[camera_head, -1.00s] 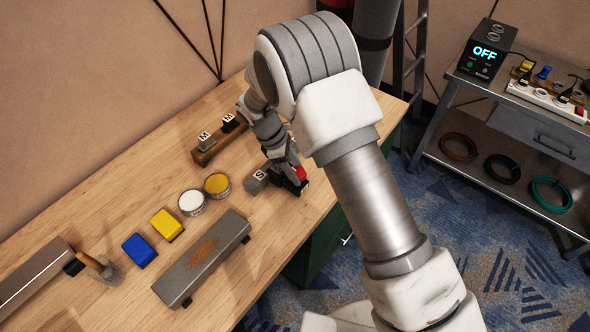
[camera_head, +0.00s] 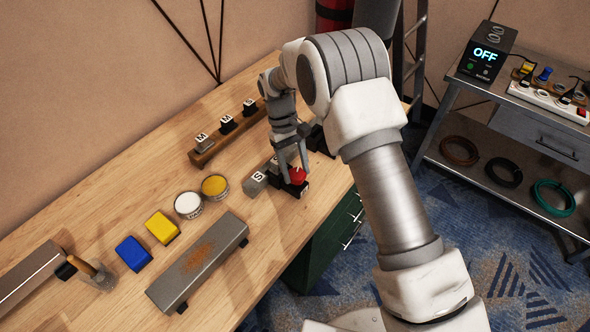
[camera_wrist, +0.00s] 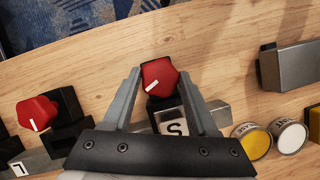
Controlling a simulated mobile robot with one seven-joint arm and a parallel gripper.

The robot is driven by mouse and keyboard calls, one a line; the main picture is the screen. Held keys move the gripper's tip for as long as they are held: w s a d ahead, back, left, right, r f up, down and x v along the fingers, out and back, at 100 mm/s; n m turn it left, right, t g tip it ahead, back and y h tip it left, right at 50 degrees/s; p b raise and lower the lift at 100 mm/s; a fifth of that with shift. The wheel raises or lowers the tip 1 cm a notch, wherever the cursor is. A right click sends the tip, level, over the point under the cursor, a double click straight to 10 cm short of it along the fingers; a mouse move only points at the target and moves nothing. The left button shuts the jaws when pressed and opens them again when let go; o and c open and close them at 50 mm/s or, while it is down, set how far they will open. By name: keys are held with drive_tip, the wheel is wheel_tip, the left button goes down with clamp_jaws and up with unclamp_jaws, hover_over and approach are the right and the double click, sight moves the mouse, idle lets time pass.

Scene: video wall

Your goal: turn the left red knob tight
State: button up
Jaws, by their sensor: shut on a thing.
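A second red knob (camera_wrist: 38,113) on a black base stands apart at the left of the wrist view, near a block marked L (camera_wrist: 18,168). My gripper hides it in the head view.
White (camera_head: 188,204) and yellow (camera_head: 214,187) round tins, blue (camera_head: 133,253) and yellow (camera_head: 162,227) blocks and a rusty metal bar (camera_head: 200,260) lie to the left. A wooden rack (camera_head: 206,154) with marked blocks stands behind. A cart display (camera_head: 486,56) reads OFF.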

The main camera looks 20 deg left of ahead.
drive_tip(key=m+y, duration=0.1)
drive_tip(key=m, duration=0.2)
drive_tip(key=m+g+y, duration=0.1)
drive_tip(key=m, duration=0.2)
drive_tip(key=shift+w+d+m+b, duration=0.15)
drive_tip(key=shift+m+b, duration=0.15)
drive_tip(key=shift+m+y, duration=0.3)
drive_tip(key=o, duration=1.4)
drive_tip(key=p+v, duration=0.1)
drive_tip(key=v, duration=1.6)
drive_tip(key=shift+w+r, duration=0.15)
